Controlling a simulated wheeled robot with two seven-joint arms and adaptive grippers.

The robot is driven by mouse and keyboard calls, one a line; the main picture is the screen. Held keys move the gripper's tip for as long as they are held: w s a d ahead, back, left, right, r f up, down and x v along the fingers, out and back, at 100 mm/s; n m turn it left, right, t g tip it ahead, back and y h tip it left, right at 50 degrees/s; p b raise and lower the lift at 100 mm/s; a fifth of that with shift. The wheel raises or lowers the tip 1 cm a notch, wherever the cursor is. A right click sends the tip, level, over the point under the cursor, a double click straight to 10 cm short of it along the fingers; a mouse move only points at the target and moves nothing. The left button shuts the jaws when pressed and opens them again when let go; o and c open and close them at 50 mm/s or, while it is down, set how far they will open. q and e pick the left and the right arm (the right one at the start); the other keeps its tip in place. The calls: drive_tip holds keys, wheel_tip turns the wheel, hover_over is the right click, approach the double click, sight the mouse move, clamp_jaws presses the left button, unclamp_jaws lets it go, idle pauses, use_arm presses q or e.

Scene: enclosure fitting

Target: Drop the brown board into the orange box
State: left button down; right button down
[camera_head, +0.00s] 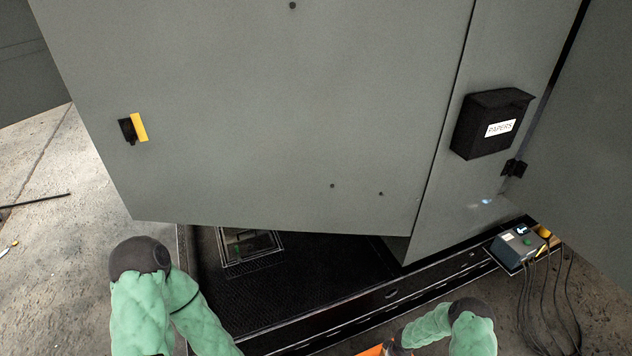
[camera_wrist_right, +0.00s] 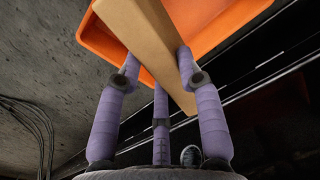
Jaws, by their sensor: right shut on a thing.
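The brown board (camera_wrist_right: 150,40) is held between the purple fingers of my right gripper (camera_wrist_right: 157,60) in the right wrist view. The gripper is shut on it. The board runs from the top edge down toward the middle of that view. The orange box (camera_wrist_right: 95,42) lies behind the board, its open inside partly covered by the board and fingers. I cannot tell whether the board touches it. In the head view only a small orange corner of the box (camera_head: 373,350) shows at the bottom edge. My left arm shows there, but its gripper is out of frame.
A large grey cabinet door (camera_head: 270,110) fills the head view above a dark base (camera_head: 300,295). A black papers holder (camera_head: 492,124) is on the right panel. A small grey device (camera_head: 515,245) with cables stands at right.

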drive_tip(key=shift+f+b, duration=1.55)
drive_tip(key=shift+f, duration=0.6)
drive_tip(key=shift+r, duration=0.1)
drive_tip(key=c, duration=0.7)
unclamp_jaws()
drive_tip(key=shift+c, duration=0.2)
drive_tip(key=shift+r, duration=5.95)
